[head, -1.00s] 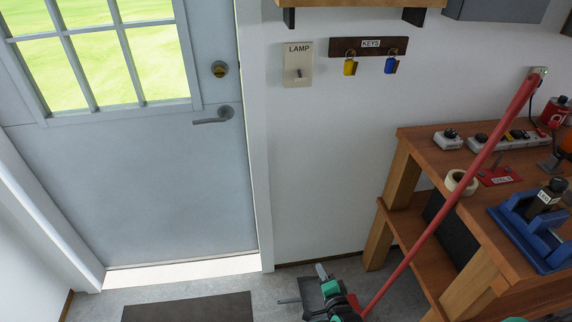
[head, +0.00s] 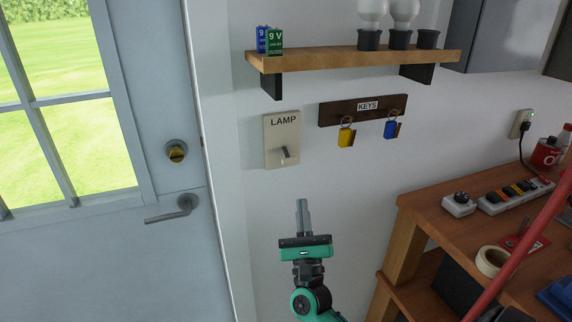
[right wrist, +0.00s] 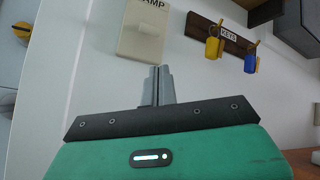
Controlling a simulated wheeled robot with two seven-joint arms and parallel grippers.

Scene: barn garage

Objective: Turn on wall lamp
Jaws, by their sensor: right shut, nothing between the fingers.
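A beige plate labelled LAMP (head: 281,141) is on the white wall between the door and the key rack. A small grey toggle lever (head: 288,155) sticks out of its lower part. My right gripper (head: 303,203) is shut and empty, pointing up, below the plate in the head view. In the right wrist view its fingers (right wrist: 158,72) are together, and the LAMP plate (right wrist: 143,32) shows just beyond the tips, partly cut off at the top. The fingers appear apart from the plate. The lever does not show clearly in the wrist view. My left gripper is not in view.
A key rack (head: 362,110) with a yellow and a blue tag hangs right of the plate. A wooden shelf (head: 350,62) with batteries and bulbs is above. The door handle (head: 174,210) is at left. A workbench (head: 450,222) stands at right.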

